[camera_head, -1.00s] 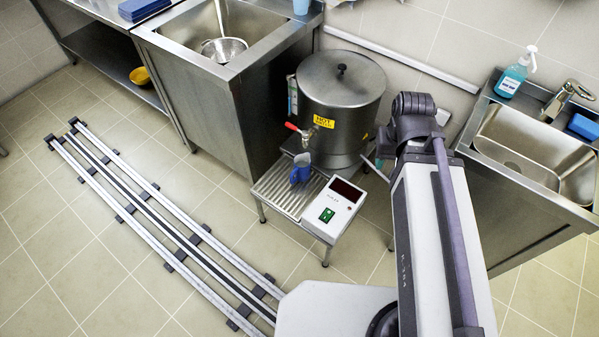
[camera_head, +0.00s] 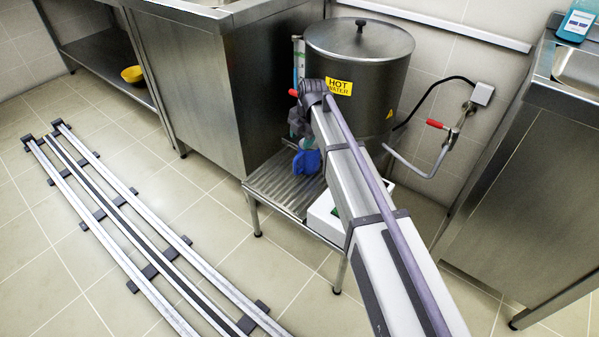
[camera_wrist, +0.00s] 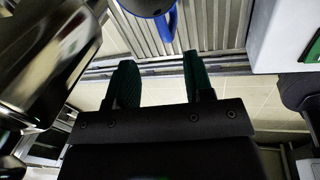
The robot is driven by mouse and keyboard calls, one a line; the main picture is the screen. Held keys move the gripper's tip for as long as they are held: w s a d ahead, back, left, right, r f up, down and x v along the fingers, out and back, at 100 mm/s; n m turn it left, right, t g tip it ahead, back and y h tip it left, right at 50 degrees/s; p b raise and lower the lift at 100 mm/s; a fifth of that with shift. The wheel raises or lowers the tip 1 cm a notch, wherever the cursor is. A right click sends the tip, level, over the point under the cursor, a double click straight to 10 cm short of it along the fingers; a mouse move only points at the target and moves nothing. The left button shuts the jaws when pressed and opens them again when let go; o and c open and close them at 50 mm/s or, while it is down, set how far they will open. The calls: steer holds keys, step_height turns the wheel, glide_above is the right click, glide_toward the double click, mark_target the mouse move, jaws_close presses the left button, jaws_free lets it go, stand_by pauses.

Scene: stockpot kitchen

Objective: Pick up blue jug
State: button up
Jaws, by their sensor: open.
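The blue jug (camera_head: 307,161) stands on the ribbed metal drip stand (camera_head: 262,190), below the front of the hot-water pot; my arm partly covers this area in the head view. In the wrist view the jug (camera_wrist: 168,27) is at the top edge, cut off by the frame, with its blue handle pointing down between the lines of my fingers. My gripper (camera_wrist: 159,75) is open and empty, its two green-padded fingers apart and short of the jug. In the head view my fingers are hard to make out behind my arm.
The steel hot-water pot (camera_head: 360,60) stands just behind the jug. A white control box (camera_head: 325,215) is on the stand to the right, partly behind my arm. A steel cabinet (camera_head: 195,95) is close on the left. A wall pipe with a red-handled valve (camera_head: 436,124) is at right.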

mark_target(300, 154)
steer(key=shift+n, duration=0.7)
steer(key=f+b, duration=0.7)
steer(key=w+a+f+b, duration=0.1)
steer(key=f+b, duration=0.3)
steer(key=shift+a, duration=0.1)
steer(key=shift+r, duration=0.2)
jaws_close()
